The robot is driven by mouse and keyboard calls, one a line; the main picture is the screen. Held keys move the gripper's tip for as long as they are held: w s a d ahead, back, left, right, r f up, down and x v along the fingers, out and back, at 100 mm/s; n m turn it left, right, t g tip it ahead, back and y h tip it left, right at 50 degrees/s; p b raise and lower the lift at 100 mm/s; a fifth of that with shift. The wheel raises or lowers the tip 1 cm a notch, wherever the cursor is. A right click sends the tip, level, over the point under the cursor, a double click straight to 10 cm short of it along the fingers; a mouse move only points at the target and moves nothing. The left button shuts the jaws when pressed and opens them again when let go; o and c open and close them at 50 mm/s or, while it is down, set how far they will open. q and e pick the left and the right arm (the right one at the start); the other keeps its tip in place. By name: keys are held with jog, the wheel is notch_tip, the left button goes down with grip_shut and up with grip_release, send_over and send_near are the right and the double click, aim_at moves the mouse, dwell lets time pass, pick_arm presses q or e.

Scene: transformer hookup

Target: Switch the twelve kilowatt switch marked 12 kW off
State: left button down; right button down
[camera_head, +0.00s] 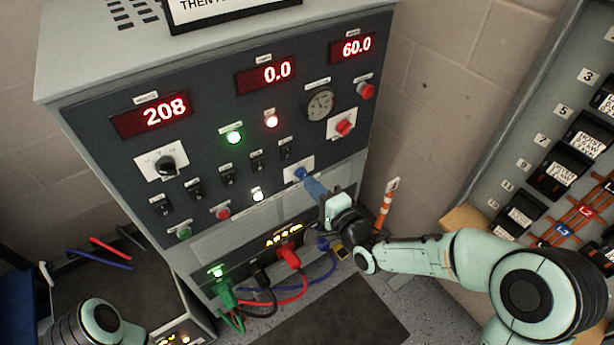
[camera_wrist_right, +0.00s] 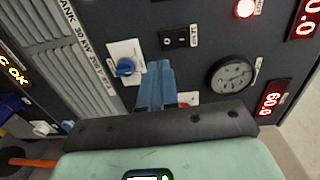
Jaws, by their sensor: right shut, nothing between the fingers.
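A row of small black rocker switches (camera_head: 227,175) runs across the dark panel of the grey cabinet. The rightmost switch (camera_head: 285,149) also shows in the right wrist view (camera_wrist_right: 174,40), just beyond my fingers. My right gripper (camera_head: 308,180) is shut and empty, its blue fingers pointing at the panel near a blue knob (camera_head: 300,174) on a white plate. In the right wrist view the fingertips (camera_wrist_right: 156,66) are beside the knob (camera_wrist_right: 126,67). Contact cannot be told. My left gripper is out of view.
Red displays (camera_head: 165,112) read 208, 0.0 and 60.0. A green lamp (camera_head: 234,137) and a red lamp (camera_head: 272,121) are lit. A red rotary switch (camera_head: 346,127) and a gauge (camera_head: 320,103) sit to the right. Coloured cables (camera_head: 290,256) hang below my right gripper.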

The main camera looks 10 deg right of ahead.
jog(key=shift+f+v, duration=0.2)
jog(key=shift+v, duration=0.7)
jog(key=shift+f+v, duration=0.2)
jog(key=shift+v, duration=0.7)
jog(key=shift+f+v, duration=0.15)
jog(key=shift+v, duration=0.7)
jog(key=shift+s, duration=0.1)
jog(key=shift+f, duration=0.1)
jog(key=s+f+n+g+h, duration=0.1)
jog(key=s+f+g, duration=0.2)
jog(key=f, duration=0.6)
jog(key=s+f+n+g+h, duration=0.1)
jog(key=s+f+n+g, duration=0.15)
jog(key=f, duration=0.65)
jog(key=s+f+n+g+h, duration=0.1)
jog(key=s+f+g, duration=0.2)
jog(key=f, duration=0.6)
jog(key=s+a+f+n+g, duration=0.1)
jog(key=s+f+n+g, duration=0.1)
jog(key=s+f+g, duration=0.5)
jog(key=s+a+f+n+g, duration=0.1)
jog(key=s+a+f+n, duration=0.15)
jog(key=s+f, duration=0.6)
jog(key=s+r+n+p, duration=0.1)
jog(key=s+r+p, duration=0.2)
jog(key=r+p, duration=0.9)
jog(key=shift+s+d+r+g+y, duration=0.3)
jog(key=shift+r+g, duration=0.15)
jog(key=shift+r, duration=0.45)
